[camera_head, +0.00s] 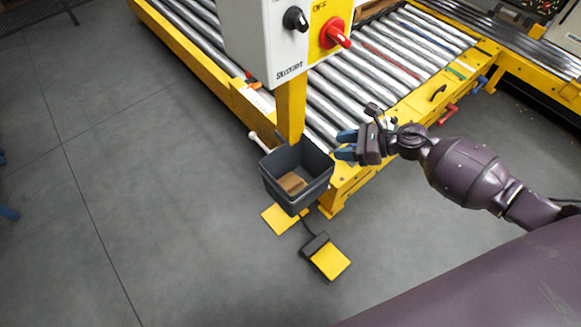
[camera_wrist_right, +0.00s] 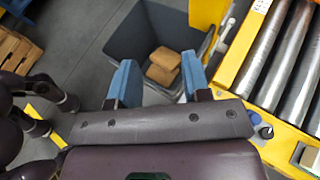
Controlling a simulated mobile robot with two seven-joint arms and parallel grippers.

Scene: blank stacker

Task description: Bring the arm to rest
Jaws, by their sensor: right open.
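My right arm (camera_head: 470,170) reaches in from the right in the head view. Its gripper (camera_head: 346,145) is open, with two blue fingers pointing left beside the upper right rim of a dark grey bin. In the right wrist view the gripper (camera_wrist_right: 158,78) has its fingers apart, with nothing between them. The bin and its brown blocks show beyond the fingers. At the left edge of the head view, two small blue tips (camera_head: 7,212) look like parts of my left gripper; most of it is out of frame.
The grey bin (camera_head: 272,178) holds brown blocks (camera_head: 292,183). A yellow-framed roller conveyor (camera_head: 350,83) lies behind. A control box (camera_head: 262,35) with a red knob (camera_head: 336,35) stands on a yellow post. The left floor is clear.

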